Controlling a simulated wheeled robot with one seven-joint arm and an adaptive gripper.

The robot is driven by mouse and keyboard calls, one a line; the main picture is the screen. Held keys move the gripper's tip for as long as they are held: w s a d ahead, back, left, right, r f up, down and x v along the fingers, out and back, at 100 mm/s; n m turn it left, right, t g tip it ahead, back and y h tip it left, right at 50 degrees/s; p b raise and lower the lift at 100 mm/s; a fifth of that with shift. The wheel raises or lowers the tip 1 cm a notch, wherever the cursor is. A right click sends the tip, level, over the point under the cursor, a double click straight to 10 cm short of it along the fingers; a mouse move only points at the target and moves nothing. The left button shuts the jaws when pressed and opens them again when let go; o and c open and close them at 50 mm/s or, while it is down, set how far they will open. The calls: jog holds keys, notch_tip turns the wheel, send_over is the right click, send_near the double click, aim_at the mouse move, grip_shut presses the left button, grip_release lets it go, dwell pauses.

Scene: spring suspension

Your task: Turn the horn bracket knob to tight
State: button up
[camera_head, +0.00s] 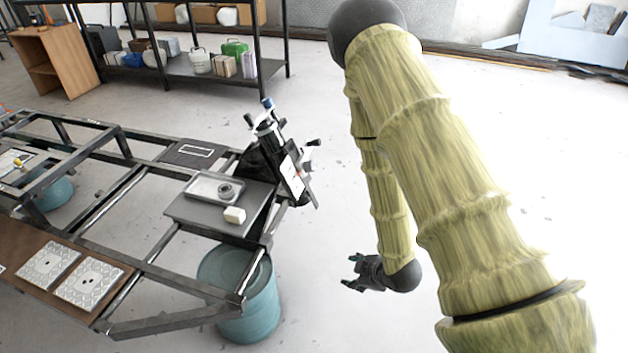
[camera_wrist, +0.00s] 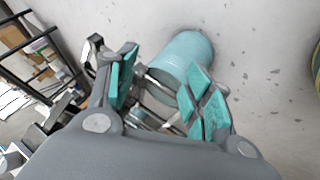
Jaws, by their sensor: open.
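A dark upright assembly (camera_head: 275,145) stands at the right end of the metal frame, with a blue-topped part at its top and small black knobs sticking out at its sides. It looks like the horn bracket, but I cannot tell which knob is the task's knob or how tight it is. My gripper (camera_head: 352,271) is open and empty, to the right of the frame and well below and apart from the assembly. In the wrist view my gripper (camera_wrist: 165,88) shows its spread teal finger pads, with nothing between them; the assembly is not clear there.
A grey plate (camera_head: 185,207) on the frame holds a metal tray (camera_head: 203,188) and a pale block (camera_head: 235,215). A teal drum (camera_head: 262,300) stands below the frame and shows in the wrist view (camera_wrist: 188,55). Bare floor lies right of the frame. Shelves (camera_head: 185,70) stand behind.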

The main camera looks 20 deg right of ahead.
jog(key=w+d+r+n+t+y+b, duration=0.25)
jog(key=w+r+n+b, duration=0.25)
jog(key=w+r+n, duration=0.6)
jog(key=n+t+y+b, duration=0.1)
jog(key=n+y+b, duration=0.45)
jog(key=n, duration=0.65)
send_near(314, 167)
jog(key=x, duration=0.9)
jog(key=c, duration=1)
